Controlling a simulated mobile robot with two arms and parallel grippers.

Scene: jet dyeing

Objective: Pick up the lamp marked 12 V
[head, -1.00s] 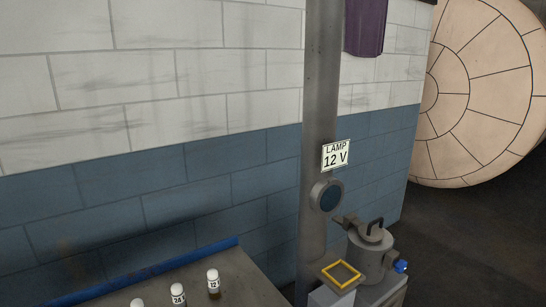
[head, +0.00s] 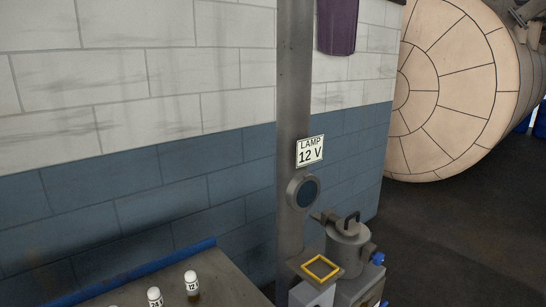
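A small lamp with a white cap marked 12 (head: 191,281) stands upright on the grey bench at the lower left. To its left stands a similar one whose cap reads 24 (head: 155,296). A third white cap is only just in view at the bottom edge, its marking cut off. A sign reading LAMP 12 V (head: 310,151) is fixed to the grey post, above a round dark-blue socket or lens (head: 303,192). Neither of my grippers is in view.
The grey bench (head: 225,290) has a blue rail (head: 150,271) along its wall side. Right of the post (head: 294,90) are a yellow square frame (head: 320,267) and a grey lidded pot (head: 348,247). A purple cloth (head: 337,27) hangs above. A large round tan vessel (head: 445,90) stands behind at right.

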